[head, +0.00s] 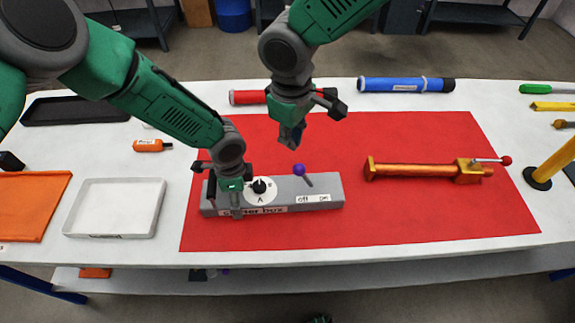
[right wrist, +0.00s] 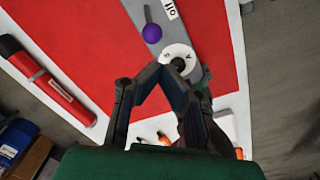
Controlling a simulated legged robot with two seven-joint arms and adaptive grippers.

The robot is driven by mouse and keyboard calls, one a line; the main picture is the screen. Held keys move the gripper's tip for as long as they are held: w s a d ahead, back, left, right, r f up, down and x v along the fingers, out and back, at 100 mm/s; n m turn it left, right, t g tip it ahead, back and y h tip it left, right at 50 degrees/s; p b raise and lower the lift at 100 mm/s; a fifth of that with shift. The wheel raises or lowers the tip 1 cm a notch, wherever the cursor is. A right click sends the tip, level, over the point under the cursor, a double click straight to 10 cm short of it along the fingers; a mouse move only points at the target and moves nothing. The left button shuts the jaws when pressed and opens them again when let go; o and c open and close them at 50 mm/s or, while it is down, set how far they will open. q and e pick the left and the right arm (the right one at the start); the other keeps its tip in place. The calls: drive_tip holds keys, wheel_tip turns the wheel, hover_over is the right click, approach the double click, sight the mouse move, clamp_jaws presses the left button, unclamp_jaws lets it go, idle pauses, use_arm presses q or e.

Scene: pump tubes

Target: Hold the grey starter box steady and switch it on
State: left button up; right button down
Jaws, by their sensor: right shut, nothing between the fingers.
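The grey starter box (head: 285,188) lies on the red mat. Its front carries a "starter box" label, partly hidden by my left gripper. On top are a white dial with a black knob (head: 259,186), a lever with a purple ball (head: 299,170) leaning left, and "off" and "on" labels (head: 313,198). My left gripper (head: 225,205) is down at the box's left end; whether its fingers clamp the box is unclear. My right gripper (head: 291,142) is shut and empty, above the mat behind the box. The purple ball (right wrist: 152,33) shows beyond its fingertips (right wrist: 172,66) in the right wrist view.
An orange pump tube (head: 415,170) with a red-balled lever lies right of the box. Red (head: 247,97) and blue (head: 400,85) tubes lie behind. A white tray (head: 115,234) stands at the left, an orange post (head: 553,164) at the right. The mat front is clear.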

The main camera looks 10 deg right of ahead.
drive_tip(key=n, duration=0.3)
drive_tip(key=a+n, duration=0.1)
drive_tip(key=n, duration=0.6)
drive_tip(key=shift+s+a+r, duration=0.1)
drive_tip(key=shift+a+r, duration=0.1)
drive_tip(key=shift+r, duration=0.05)
approach(304, 177)
drive_tip(key=a+f, duration=0.1)
drive_tip(key=f, duration=0.1)
drive_tip(key=a+f, duration=0.1)
drive_tip(key=f, duration=0.1)
drive_tip(key=a+f, duration=0.1)
drive_tip(key=shift+a+f, duration=0.25)
drive_tip(key=shift+f, duration=0.15)
